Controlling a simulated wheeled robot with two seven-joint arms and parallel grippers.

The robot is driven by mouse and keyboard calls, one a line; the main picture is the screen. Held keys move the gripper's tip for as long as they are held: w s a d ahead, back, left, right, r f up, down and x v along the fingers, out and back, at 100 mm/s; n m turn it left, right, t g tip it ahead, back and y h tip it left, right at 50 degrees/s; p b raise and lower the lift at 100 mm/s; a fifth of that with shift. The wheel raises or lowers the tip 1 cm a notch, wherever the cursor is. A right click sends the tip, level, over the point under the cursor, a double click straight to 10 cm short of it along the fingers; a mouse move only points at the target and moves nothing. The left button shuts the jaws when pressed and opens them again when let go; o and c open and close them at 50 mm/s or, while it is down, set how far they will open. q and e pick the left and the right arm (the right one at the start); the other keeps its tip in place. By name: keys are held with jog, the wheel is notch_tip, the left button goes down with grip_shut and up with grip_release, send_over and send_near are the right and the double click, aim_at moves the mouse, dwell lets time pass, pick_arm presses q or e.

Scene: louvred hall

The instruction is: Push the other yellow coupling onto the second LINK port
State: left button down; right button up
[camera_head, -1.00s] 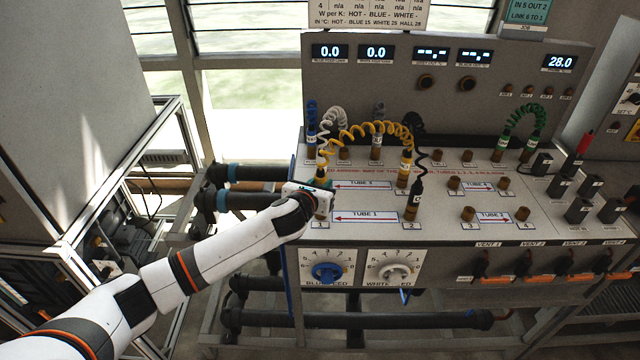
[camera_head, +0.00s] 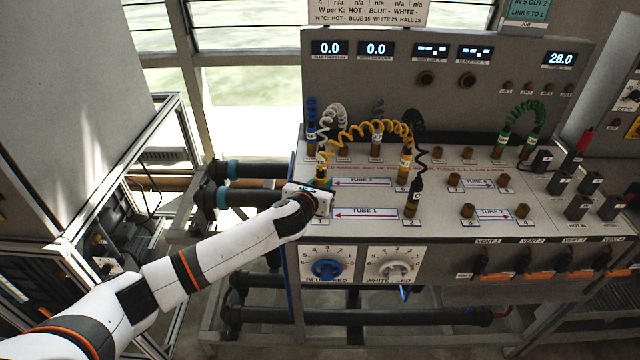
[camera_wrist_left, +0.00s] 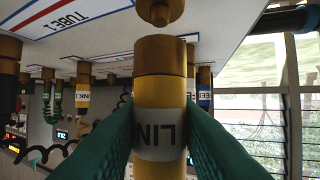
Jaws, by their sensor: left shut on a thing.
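My left gripper (camera_head: 323,186) is at the left end of the sloping bench panel. In the left wrist view its green fingers (camera_wrist_left: 160,140) are shut on a yellow coupling (camera_wrist_left: 160,88) with a white LINK label and a brass end. A brass port (camera_wrist_left: 158,12) shows just beyond that end; I cannot tell whether they touch. In the head view the gripper mostly hides the held coupling. A yellow coiled hose (camera_head: 365,128) runs from there to the other yellow coupling (camera_head: 404,166), which stands upright on the panel and also shows in the wrist view (camera_wrist_left: 83,96). My right gripper is out of view.
Black (camera_head: 416,190), white (camera_head: 376,142) and blue (camera_head: 311,130) couplings stand close by, with coiled hoses above. A green coiled hose (camera_head: 524,110) stands at right. Bare brass ports (camera_head: 467,211) dot the panel. Blue and white feed knobs (camera_head: 327,269) sit on the front face.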

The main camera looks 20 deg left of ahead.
aim_at(318, 181)
pick_arm(q)
jog(key=shift+f+b, duration=0.5)
jog(key=shift+f, duration=0.6)
jog(key=shift+r, duration=0.1)
jog(key=c, duration=1)
grip_release()
jog(key=shift+c, duration=0.2)
jog(key=s+r+p, duration=0.1)
jog(key=p, duration=0.1)
jog(key=s+r+p, duration=0.1)
jog(key=r+p, duration=0.1)
jog(key=p, duration=0.1)
jog(key=s+r+p, duration=0.1)
jog(key=r+p, duration=0.1)
jog(key=shift+s+a+r, duration=0.1)
jog(key=shift+s, duration=0.1)
jog(key=shift+s+r+p, duration=0.3)
jog(key=shift+s+p, duration=0.05)
jog(key=shift+p, duration=0.3)
jog(key=shift+f, duration=0.1)
